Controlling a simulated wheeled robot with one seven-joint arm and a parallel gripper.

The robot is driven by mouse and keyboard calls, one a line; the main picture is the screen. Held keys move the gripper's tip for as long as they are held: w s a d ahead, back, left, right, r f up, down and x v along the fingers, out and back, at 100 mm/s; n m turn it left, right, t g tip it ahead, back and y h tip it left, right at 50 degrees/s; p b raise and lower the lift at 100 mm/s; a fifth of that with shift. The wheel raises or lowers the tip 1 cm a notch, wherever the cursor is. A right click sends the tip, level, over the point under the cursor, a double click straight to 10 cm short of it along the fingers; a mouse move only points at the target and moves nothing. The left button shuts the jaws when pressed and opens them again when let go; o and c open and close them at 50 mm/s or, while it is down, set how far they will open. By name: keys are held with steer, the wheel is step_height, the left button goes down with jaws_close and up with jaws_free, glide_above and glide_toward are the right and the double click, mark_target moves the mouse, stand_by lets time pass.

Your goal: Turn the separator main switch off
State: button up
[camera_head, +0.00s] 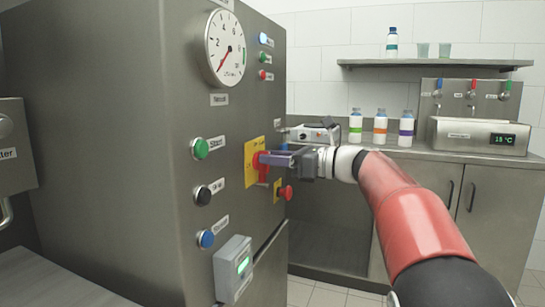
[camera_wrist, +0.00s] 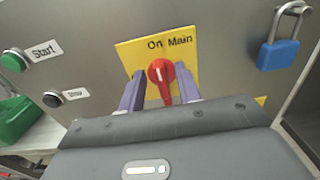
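The separator main switch is a red rotary knob (camera_wrist: 160,75) on a yellow plate (camera_wrist: 130,54) labelled "On" and "Main" in the wrist view. In the head view the yellow plate (camera_head: 250,169) is on the steel cabinet's front, with the red knob (camera_head: 264,172) partly hidden by my gripper. My gripper (camera_wrist: 156,92) has its two fingers apart, one on each side of the knob. A gap shows between the knob and each finger in the wrist view. The knob's pointed end is toward the top of the plate, near "On".
A blue padlock (camera_wrist: 279,54) hangs right of the plate in the wrist view. A red emergency-type button (camera_head: 286,193) is just below my gripper. Green (camera_head: 200,149), black (camera_head: 202,195) and blue (camera_head: 205,239) buttons are to the left, with a grey display box (camera_head: 232,268) below.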

steer(key=shift+w+a, duration=0.2)
steer(key=shift+a, duration=0.25)
steer(key=shift+c, duration=0.4)
jaws_close()
